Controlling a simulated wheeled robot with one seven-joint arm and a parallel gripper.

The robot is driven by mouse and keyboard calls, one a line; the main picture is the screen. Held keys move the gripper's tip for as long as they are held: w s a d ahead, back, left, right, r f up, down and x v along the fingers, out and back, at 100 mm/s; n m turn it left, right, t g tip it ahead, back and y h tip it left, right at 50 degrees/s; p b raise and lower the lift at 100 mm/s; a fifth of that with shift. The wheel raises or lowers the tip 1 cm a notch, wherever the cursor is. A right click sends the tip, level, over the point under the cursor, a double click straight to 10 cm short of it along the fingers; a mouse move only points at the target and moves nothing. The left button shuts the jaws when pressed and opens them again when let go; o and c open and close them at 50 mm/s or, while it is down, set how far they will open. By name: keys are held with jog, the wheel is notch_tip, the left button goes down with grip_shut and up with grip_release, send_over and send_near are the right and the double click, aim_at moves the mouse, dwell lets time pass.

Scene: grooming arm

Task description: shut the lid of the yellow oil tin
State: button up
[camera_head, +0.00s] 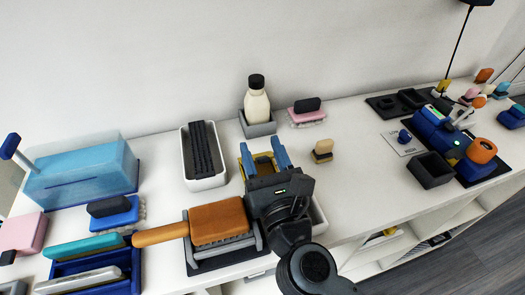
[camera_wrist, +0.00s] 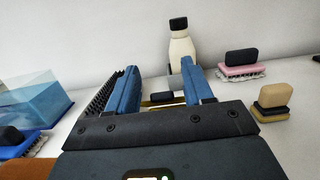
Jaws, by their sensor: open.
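The yellow oil tin (camera_head: 262,159) is mostly hidden behind and between the blue fingers of my gripper (camera_head: 261,148). In the wrist view a strip of the yellow tin (camera_wrist: 149,103) with a dark piece on it shows low between the fingers. My gripper (camera_wrist: 159,68) is open, with one finger on each side of the tin's visible part. I cannot tell whether the fingers touch the tin, or how far its lid stands open.
A cream bottle with a black cap (camera_head: 257,100) stands behind the tin. A white tray with a black comb-like piece (camera_head: 203,155) is left; a wooden-handled brush (camera_head: 215,222) lies nearer. A small tan block (camera_head: 323,150) and pink brush (camera_head: 306,114) are right.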

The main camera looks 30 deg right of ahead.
jog(key=b+v, duration=0.2)
jog(key=v, duration=0.4)
jog(key=shift+s+a+f, duration=0.1)
jog(key=shift+s+f, duration=0.05)
jog(key=shift+s, duration=0.15)
jog(key=shift+s+a, duration=0.15)
jog(key=shift+s, duration=0.45)
